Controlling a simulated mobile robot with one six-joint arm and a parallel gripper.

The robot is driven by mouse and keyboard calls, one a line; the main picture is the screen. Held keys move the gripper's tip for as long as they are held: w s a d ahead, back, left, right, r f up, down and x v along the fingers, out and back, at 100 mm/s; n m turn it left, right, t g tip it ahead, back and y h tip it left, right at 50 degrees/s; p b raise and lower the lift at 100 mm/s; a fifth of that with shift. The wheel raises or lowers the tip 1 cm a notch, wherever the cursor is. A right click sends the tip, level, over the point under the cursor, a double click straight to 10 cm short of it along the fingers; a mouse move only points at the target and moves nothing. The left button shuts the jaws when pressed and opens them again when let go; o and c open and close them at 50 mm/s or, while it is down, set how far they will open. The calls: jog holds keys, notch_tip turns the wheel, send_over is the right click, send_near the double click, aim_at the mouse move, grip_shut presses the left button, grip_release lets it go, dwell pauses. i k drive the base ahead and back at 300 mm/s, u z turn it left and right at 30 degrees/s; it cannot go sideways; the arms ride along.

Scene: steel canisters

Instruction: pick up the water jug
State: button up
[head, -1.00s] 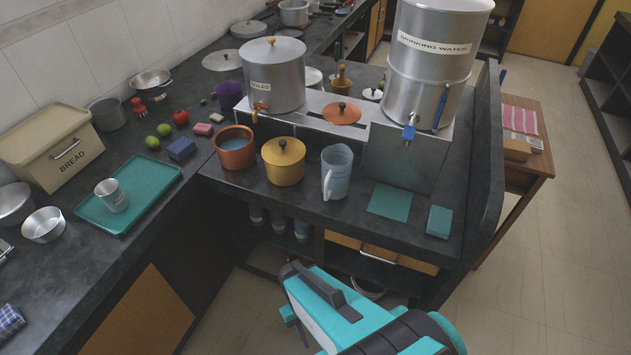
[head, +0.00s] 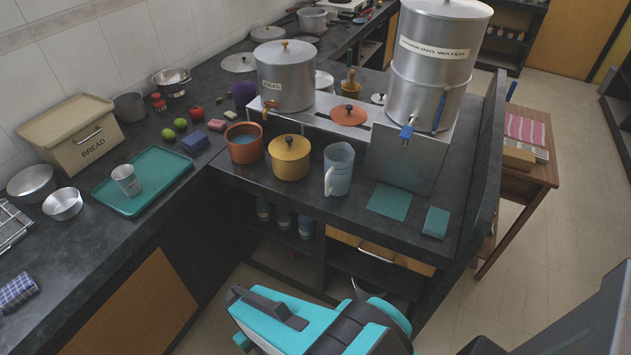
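The water jug (head: 339,169) is a pale blue, translucent jug with a white handle on its front side. It stands upright on the dark counter, right of the yellow lidded pot (head: 289,159). My arm shows at the bottom of the head view in teal, white and black, low in front of the counter and well apart from the jug. I cannot make out my gripper's fingertips, so whether it is open or shut does not show.
An orange pot (head: 243,143) stands left of the yellow pot. The steel drinking water canister (head: 435,70) with a blue tap stands behind right of the jug. A teal mat (head: 388,202) and a teal sponge (head: 436,222) lie to the right. A green tray (head: 142,203) holds a steel cup.

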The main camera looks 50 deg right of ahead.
aim_at(338, 156)
jog(key=u, duration=0.75)
jog(key=k, duration=0.55)
jog(key=u, duration=1.3)
jog(key=i, duration=0.2)
jog(key=z, duration=0.5)
